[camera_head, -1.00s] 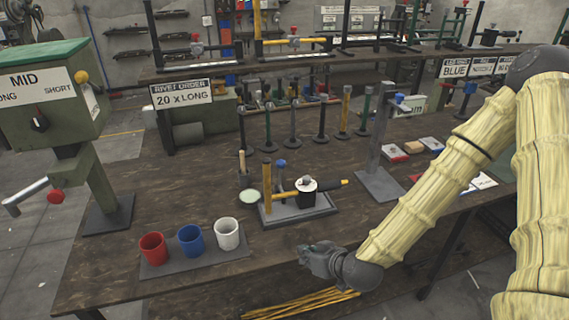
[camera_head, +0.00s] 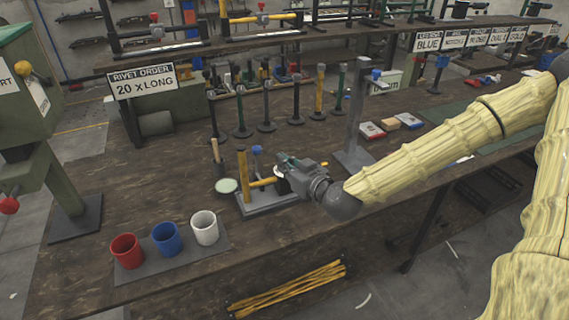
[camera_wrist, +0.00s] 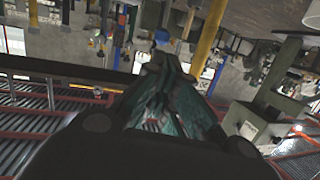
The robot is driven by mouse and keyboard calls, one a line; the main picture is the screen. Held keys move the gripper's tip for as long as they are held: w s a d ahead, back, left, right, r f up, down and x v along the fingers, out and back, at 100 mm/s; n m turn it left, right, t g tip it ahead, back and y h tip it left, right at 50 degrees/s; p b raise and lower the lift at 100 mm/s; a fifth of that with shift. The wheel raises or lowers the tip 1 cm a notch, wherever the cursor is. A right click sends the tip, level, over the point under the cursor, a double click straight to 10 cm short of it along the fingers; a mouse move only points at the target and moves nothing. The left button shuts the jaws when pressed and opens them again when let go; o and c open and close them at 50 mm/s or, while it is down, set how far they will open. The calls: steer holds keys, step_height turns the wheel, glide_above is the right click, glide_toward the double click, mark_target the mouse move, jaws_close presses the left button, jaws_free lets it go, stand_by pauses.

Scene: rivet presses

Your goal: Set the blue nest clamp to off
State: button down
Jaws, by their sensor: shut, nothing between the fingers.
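A small grey fixture base (camera_head: 266,207) sits on the bench. It carries an upright yellow post (camera_head: 243,175), a lever with a blue knob (camera_head: 257,150) and a sideways yellow bar (camera_head: 263,183). I cannot tell for sure which part is the blue nest clamp or how it is set. My gripper (camera_head: 283,161) is shut and empty at the fixture's right side, in front of its black block. I cannot tell whether it touches. In the wrist view, the closed dark-green fingers (camera_wrist: 165,80) point away with nothing between them.
Red (camera_head: 126,252), blue (camera_head: 166,239) and white (camera_head: 204,228) cups stand on a dark mat at left. A grey post (camera_head: 357,125) stands behind my forearm. Several upright tools stand behind the fixture. Yellow rods (camera_head: 290,288) lie below the bench's front edge.

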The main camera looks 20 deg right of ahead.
mark_target(257, 146)
steer(key=shift+p+x, duration=1.45)
steer(key=shift+x, duration=4.4)
